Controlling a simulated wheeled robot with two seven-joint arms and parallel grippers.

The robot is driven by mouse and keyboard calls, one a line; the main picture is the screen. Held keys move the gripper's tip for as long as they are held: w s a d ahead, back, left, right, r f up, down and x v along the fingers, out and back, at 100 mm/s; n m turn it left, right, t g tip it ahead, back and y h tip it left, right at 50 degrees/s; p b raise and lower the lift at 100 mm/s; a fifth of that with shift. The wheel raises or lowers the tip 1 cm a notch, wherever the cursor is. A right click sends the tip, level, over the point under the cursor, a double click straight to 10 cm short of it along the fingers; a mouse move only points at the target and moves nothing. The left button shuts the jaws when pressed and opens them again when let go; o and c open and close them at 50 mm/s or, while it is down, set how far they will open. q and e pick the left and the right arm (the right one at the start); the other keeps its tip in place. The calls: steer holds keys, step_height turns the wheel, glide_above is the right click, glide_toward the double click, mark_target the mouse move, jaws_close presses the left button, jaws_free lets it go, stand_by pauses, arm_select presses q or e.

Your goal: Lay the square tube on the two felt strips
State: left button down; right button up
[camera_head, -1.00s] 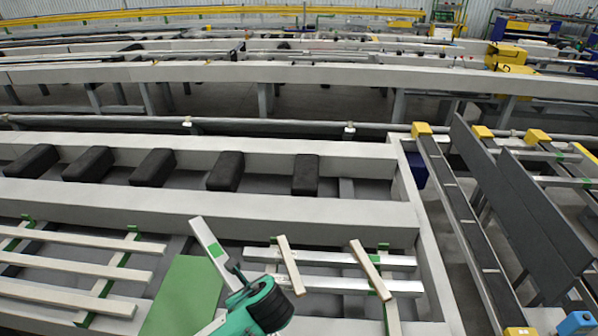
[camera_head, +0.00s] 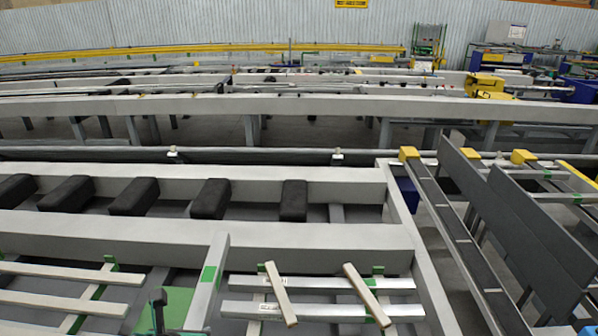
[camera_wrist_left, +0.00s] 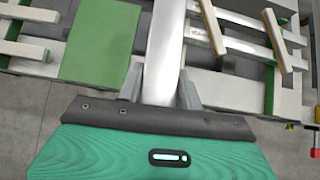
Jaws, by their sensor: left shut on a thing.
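The square tube is a silver bar (camera_head: 209,282) with a green patch, rising from the bottom of the head view and leaning slightly right. My left gripper (camera_wrist_left: 160,90) is shut on the tube near its lower end in the wrist view. In the head view only a dark part of this gripper (camera_head: 158,312) shows at the bottom edge. Two pale strips with tan edges, apparently the felt strips, are the left one (camera_head: 280,293) and the right one (camera_head: 366,294). They lie slanted across two silver rails, to the right of the tube. My right gripper is not in view.
The silver rails (camera_head: 330,284) carry the strips. A green panel (camera_wrist_left: 93,42) lies left of the tube. Pale slats (camera_head: 70,273) are at the left. A grey beam (camera_head: 300,246) runs behind, with black blocks (camera_head: 210,198) beyond it. Dark upright plates (camera_head: 520,220) stand at the right.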

arm_select(q)
steer(key=shift+r, duration=0.1)
steer(key=w+r, duration=0.4)
steer(key=shift+w+r, duration=0.1)
steer(key=shift+r, duration=0.3)
steer(key=shift+w+r, duration=0.35)
steer(key=shift+r, duration=0.25)
steer(key=shift+d, duration=0.1)
